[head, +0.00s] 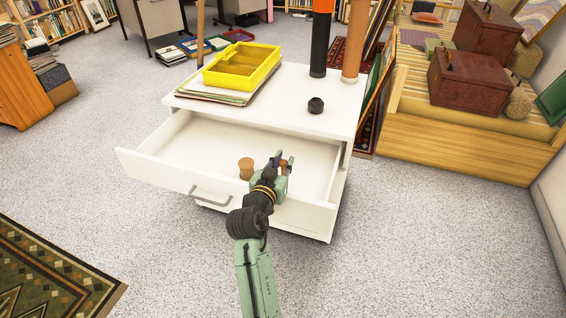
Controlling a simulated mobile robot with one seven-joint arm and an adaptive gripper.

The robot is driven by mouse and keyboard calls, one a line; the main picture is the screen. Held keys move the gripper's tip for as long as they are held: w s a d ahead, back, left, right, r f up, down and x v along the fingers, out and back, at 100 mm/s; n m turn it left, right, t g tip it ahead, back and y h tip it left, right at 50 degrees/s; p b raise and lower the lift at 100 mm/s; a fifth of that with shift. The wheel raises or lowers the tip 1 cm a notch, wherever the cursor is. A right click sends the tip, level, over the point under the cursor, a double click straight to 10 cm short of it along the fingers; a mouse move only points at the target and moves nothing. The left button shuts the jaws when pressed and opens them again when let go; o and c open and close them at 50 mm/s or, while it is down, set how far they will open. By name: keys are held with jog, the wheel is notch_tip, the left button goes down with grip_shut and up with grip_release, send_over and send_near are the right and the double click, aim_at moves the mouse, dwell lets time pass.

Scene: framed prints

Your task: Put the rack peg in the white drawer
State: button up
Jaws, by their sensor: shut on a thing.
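The white drawer (190,172) is pulled open from a white cabinet, with a grey handle on its front. My gripper (282,160) is over the right part of the drawer's opening. It is shut on a small brown wooden piece (284,168), which looks like the rack peg; my fingers and wrist hide most of it. Another short, light-brown wooden piece with a wider top (246,168) stands inside the drawer, left of my gripper. I cannot tell whether the held piece touches the drawer floor.
The cabinet top (290,95) carries a yellow tray (242,66) on papers, a small black knob-like object (316,105) and tall posts. The drawer's left part is empty. A wooden platform with brown cases (467,84) stands at right. A patterned rug (50,270) lies front left.

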jog(key=shift+f, duration=0.35)
